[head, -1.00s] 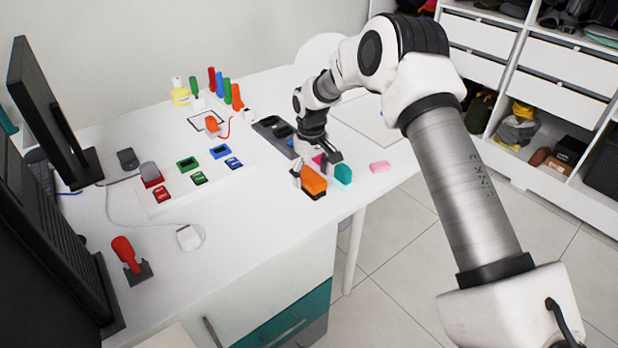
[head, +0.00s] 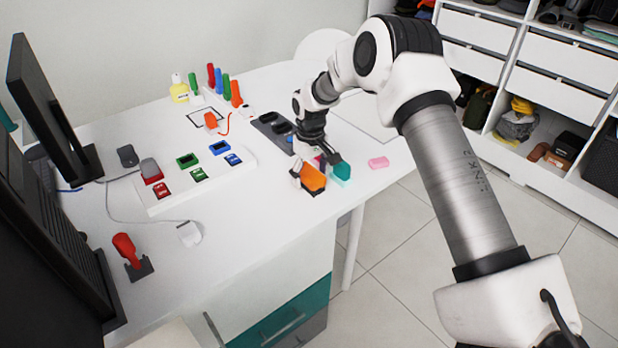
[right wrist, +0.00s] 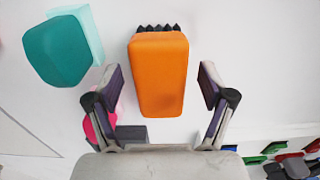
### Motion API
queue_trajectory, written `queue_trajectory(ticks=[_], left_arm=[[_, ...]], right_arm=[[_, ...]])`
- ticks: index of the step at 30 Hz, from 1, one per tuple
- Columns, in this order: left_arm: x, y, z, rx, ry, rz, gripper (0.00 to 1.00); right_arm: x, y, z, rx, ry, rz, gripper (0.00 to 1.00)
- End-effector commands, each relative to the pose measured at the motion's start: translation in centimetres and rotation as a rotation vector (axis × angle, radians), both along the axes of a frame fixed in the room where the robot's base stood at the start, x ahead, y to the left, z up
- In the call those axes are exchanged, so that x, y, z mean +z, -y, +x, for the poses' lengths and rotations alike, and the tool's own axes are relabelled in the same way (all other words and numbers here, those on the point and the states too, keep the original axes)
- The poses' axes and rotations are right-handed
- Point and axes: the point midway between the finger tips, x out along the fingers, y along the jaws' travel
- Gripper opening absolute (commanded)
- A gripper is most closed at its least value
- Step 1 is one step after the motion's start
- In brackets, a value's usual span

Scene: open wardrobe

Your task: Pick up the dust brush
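The dust brush (head: 313,181), an orange block with dark bristles, lies on the white desk near its front edge. In the right wrist view the brush (right wrist: 158,78) is in the middle, its bristles showing at the far end. My right gripper (head: 318,170) is low over the brush. In the right wrist view its two fingers (right wrist: 158,84) are apart, one on each side of the brush, with a gap visible on both sides. My left gripper is not in view.
A teal block (head: 342,171) with a paler base is close beside the brush. A pink block (head: 378,162) lies farther right. A pink-red item (right wrist: 102,122) shows partly behind one finger. A dark tray (head: 272,130) and a white stamp board (head: 160,208) are left of the gripper.

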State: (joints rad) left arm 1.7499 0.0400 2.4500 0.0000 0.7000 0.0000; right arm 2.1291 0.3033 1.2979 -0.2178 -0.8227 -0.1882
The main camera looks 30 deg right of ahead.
Motion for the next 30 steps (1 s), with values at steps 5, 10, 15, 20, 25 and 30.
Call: queue_trajectory(ticks=[5, 10, 15, 20, 25, 30], left_arm=[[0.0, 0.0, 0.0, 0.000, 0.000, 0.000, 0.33], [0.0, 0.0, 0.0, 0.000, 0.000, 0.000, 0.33], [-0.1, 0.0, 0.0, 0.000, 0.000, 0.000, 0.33], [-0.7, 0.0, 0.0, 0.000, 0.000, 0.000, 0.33], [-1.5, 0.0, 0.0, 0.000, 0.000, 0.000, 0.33], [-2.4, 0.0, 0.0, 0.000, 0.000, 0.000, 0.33]], right_arm=[[0.0, 0.0, 0.0, 0.000, 0.000, 0.000, 0.21], [0.0, 0.0, 0.0, 0.000, 0.000, 0.000, 0.15], [0.0, 0.0, 0.0, 0.000, 0.001, 0.000, 0.15], [0.9, 0.0, 0.1, 0.000, 0.003, 0.000, 0.15], [3.1, 0.0, 0.1, 0.000, 0.005, 0.000, 0.15], [4.1, -1.7, -1.9, 0.003, -0.001, 0.001, 0.15]])
